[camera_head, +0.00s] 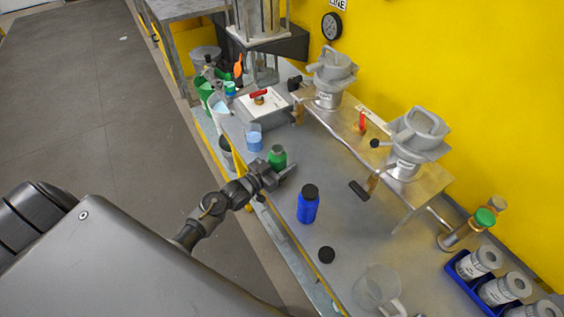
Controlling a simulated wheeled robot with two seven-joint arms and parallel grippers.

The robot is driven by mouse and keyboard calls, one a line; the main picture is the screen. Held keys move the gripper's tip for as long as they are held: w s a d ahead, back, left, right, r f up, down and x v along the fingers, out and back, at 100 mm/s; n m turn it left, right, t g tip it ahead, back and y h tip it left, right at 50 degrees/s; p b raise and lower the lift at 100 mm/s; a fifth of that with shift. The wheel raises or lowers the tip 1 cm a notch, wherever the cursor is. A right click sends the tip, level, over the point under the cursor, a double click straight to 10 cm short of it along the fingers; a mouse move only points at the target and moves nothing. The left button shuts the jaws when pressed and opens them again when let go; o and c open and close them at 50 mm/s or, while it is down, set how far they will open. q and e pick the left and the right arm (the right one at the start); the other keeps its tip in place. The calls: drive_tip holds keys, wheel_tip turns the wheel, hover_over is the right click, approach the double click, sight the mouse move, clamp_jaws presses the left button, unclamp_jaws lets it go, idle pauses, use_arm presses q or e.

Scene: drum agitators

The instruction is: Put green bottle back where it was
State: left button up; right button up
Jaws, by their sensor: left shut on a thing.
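The green bottle (277,155) is small and upright, at the left edge of the grey bench in the head view. My left gripper (284,171) reaches in from the lower left and is shut on the green bottle; its fingers hide the bottle's lower part. I cannot tell whether the bottle's base touches the bench. My right gripper is not in view.
A blue bottle with a black cap (308,204) stands right of the gripper. A black cap (326,254) and a clear jug (377,287) are nearer. A beaker of blue liquid (254,140) stands behind. Two metal agitators (412,145) line the wall.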

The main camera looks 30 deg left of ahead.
use_arm(q)
drive_tip(key=o, duration=0.7)
drive_tip(key=shift+f, duration=0.2)
drive_tip(key=o, duration=0.4)
drive_tip(key=shift+o, duration=0.2)
drive_tip(key=shift+r, duration=0.1)
drive_tip(key=shift+r, duration=0.25)
drive_tip(key=b+v, duration=0.2)
drive_tip(key=v, duration=1)
drive_tip(key=shift+f, duration=0.15)
